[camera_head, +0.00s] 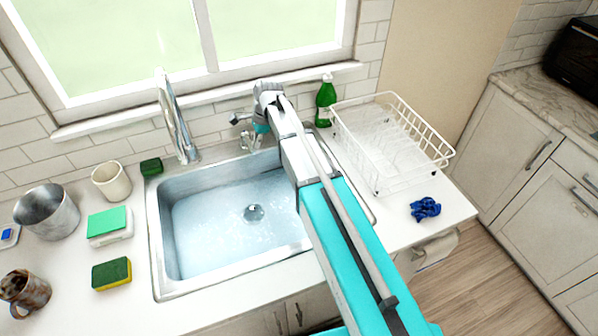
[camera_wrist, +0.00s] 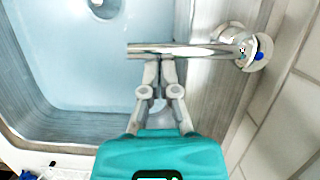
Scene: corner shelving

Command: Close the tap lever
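The chrome tap fitting (camera_head: 248,139) stands at the back rim of the sink, partly hidden by my arm. In the wrist view, a long chrome bar, apparently the tap lever (camera_wrist: 200,51), reaches out from a round base with a blue mark. It points away from the tiled wall toward the basin. My gripper (camera_wrist: 159,64) has its fingertips together at the bar's near side, close to its free end. Contact cannot be told for certain. Nothing shows between the fingers. In the head view my gripper (camera_head: 262,126) is low behind the basin and mostly hidden.
The sink (camera_head: 215,215) holds water. A tall chrome faucet (camera_head: 177,122) rises left of my gripper. A green bottle (camera_head: 325,100) and white dish rack (camera_head: 390,145) stand to the right. A dark green sponge (camera_head: 151,167) and cup (camera_head: 111,181) are left of the sink.

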